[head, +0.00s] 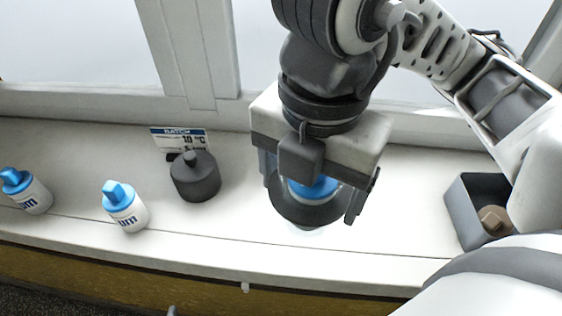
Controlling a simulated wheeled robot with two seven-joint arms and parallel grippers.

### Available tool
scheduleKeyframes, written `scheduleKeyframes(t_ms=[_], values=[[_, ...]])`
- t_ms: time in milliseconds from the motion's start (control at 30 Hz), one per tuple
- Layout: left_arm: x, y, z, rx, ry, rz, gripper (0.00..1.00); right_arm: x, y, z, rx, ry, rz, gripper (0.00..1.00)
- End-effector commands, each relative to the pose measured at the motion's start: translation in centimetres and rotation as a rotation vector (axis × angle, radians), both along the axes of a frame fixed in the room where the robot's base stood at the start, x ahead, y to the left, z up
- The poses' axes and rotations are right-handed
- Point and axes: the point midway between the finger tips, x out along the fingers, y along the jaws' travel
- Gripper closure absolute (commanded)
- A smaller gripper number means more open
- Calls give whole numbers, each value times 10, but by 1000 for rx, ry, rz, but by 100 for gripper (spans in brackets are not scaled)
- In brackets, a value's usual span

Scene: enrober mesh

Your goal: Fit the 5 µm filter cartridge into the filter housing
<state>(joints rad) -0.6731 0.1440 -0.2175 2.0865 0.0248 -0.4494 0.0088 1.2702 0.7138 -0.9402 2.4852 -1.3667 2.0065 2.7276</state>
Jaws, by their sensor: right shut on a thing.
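My right gripper (313,199) is above the middle of the counter, pointing down and shut on a blue-topped cartridge (314,188). Its fingers hide most of the cartridge, and its label cannot be read. A dark round ring (303,214), seemingly the filter housing's rim, lies around or under the cartridge, with a pale, clear part (306,230) below it. How deep the cartridge sits in it cannot be told. Two more white cartridges with blue tops, a near one (125,208) and a far-left one (28,192), stand to the left; their labels show only "µm". My left gripper is not in view.
A dark grey round lid-like piece with a knob (195,178) sits left of the gripper, before a batch card (180,138). A grey bin (464,205) holding a brown piece (493,220) stands at right. The counter's front edge runs close below.

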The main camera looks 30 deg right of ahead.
Motion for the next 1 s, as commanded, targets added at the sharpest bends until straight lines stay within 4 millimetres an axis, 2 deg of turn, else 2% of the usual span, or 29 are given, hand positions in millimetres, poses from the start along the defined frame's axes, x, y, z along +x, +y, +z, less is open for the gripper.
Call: scheduleKeyframes(t_ms=[33,100,167,333,400,500,767,1000], values=[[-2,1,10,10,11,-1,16,4,-4,4,-6,11,-6,44],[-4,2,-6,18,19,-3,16,20,-10,-11,-5,8,-9,44],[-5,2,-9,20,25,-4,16,33,-15,-17,-5,6,-9,44],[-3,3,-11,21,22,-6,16,70,-30,-36,-5,6,-8,44],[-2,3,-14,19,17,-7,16,80,-34,-53,-3,9,-5,44],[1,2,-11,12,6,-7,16,93,-39,-69,-3,5,-2,44],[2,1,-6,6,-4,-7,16,109,-45,-86,-4,1,1,44],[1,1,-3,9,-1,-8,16,114,-48,-117,-7,3,1,44]])
